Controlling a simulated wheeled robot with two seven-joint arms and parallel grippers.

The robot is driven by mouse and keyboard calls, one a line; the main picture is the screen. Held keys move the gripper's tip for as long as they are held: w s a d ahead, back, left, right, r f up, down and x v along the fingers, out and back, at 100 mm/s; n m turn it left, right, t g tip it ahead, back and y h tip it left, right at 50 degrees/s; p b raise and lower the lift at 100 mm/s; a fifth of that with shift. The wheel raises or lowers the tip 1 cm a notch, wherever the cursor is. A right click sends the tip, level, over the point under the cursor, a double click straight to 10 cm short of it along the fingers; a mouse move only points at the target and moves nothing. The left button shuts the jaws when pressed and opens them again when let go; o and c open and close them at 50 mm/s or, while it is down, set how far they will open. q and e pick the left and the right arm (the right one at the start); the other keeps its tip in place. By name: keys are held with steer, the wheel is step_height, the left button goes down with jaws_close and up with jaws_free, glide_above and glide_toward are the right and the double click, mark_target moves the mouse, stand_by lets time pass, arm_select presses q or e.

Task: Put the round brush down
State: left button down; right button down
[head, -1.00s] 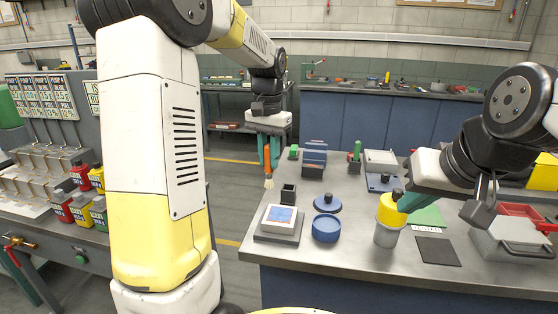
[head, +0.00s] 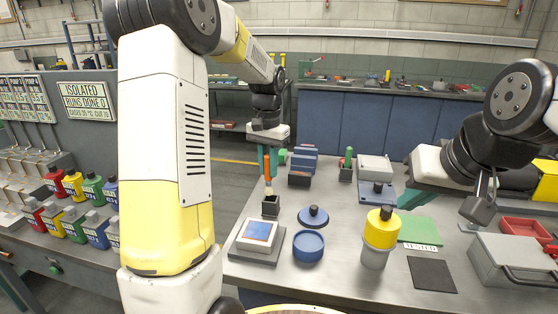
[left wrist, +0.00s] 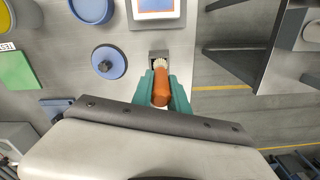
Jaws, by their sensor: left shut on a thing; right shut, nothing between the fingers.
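The round brush (head: 267,170) has an orange handle and pale bristles. My left gripper (head: 267,158) is shut on its handle and holds it upright, bristles down. In the head view the bristles are right at the mouth of a small dark square holder (head: 271,206) on the bench. The left wrist view shows the orange handle (left wrist: 161,88) between the teal fingers, with the bristles over the holder (left wrist: 159,55). I cannot tell how deep the bristles are in it.
Near the holder are a scale-like device (head: 257,240), a blue round dish (head: 308,246) and a blue lid (head: 313,216). The yellow-topped cylinder (head: 379,238) stands to the right. A green mat (head: 419,230), a dark mat (head: 431,275) and a grey box (head: 510,262) lie further right.

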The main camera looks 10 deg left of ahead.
mark_target(271, 186)
arm_select(q)
steer(key=shift+w+d+f, duration=0.15)
steer(key=shift+w+f, duration=0.05)
steer(key=shift+w, duration=0.3)
steer(key=shift+f, duration=3.25)
steer(key=shift+f, duration=0.2)
steer(key=c, duration=1.2)
jaws_free()
step_height(271, 186, up, 8)
steer(key=shift+f, duration=0.15)
steer(key=shift+c, duration=0.3)
